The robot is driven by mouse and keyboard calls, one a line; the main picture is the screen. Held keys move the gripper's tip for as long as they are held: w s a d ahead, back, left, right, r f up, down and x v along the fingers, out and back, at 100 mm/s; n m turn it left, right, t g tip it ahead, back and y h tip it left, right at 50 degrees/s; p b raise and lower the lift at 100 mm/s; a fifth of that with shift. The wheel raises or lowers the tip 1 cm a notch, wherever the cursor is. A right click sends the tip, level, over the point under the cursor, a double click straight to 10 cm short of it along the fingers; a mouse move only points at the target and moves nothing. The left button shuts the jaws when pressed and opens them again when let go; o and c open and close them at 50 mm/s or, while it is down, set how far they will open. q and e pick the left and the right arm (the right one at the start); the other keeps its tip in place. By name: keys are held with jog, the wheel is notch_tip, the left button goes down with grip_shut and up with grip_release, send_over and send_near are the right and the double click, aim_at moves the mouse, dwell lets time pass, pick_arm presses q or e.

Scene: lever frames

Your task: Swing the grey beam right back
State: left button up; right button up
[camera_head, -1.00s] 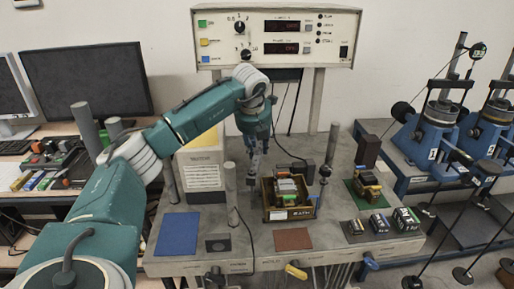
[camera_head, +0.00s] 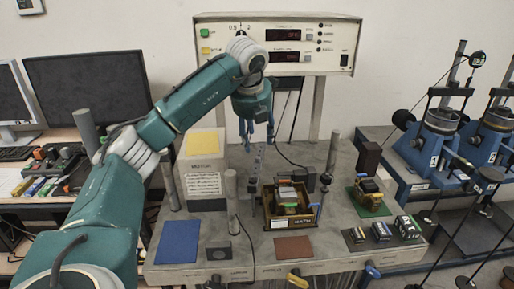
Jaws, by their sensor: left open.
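A slim grey bar (camera_head: 256,166), which looks like the grey beam, stands nearly upright and slightly tilted on the bench, at the back left of an open wooden box (camera_head: 289,222). My left gripper (camera_head: 257,143) is above the bar's upper end, fingers pointing down and open. It seems empty and apart from the bar, though the exact gap is hard to tell. The bar's foot is partly hidden by the box. My right gripper is not in view.
Grey posts (camera_head: 232,200) rise from the bench near the bar. A control panel (camera_head: 277,45) stands behind on two legs. A blue mat (camera_head: 178,239) lies front left. Blue frames with dark lever arms (camera_head: 430,140) stand at the right.

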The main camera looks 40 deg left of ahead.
pick_arm(q)
jog(key=shift+v, duration=1.45)
